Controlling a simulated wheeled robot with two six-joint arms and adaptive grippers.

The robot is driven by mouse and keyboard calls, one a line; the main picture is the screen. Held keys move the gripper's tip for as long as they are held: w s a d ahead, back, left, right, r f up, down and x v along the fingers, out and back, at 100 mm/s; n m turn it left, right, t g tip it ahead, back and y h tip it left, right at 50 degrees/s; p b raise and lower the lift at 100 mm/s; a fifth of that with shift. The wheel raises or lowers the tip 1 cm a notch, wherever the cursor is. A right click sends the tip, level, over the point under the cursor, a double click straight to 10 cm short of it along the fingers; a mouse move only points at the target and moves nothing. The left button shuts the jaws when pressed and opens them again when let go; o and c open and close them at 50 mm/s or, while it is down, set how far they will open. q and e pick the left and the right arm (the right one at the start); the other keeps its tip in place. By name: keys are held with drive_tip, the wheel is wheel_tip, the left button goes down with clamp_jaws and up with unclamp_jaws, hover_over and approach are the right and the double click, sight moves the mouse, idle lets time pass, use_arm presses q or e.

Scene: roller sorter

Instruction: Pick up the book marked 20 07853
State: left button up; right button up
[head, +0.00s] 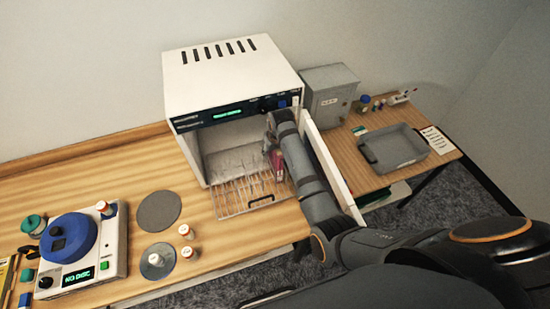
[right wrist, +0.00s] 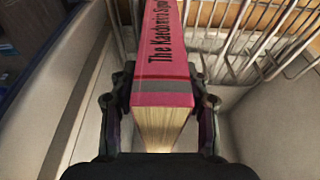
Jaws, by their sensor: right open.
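A red book (right wrist: 170,60) with a dark band and a title in dark letters stands between the fingers of my right gripper (right wrist: 162,88) in the right wrist view. Its pale page edges face the camera. The fingers are open, one on each side of the book. I cannot read the number 20 07853 on it. In the head view the same red book (head: 278,164) shows at the wire rack of the white cabinet, partly hidden by my right gripper (head: 270,148). My left gripper is not in view.
The white cabinet (head: 230,80) is open at the front, its door (head: 328,165) swung out right beside my right arm. A wire rack (head: 240,195) sticks out. A grey box (head: 330,95) and grey tray (head: 398,147) stand right. A disc device (head: 75,250) stands left.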

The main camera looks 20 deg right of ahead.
drive_tip(key=shift+f, duration=0.2)
idle(0.3)
clamp_jaws()
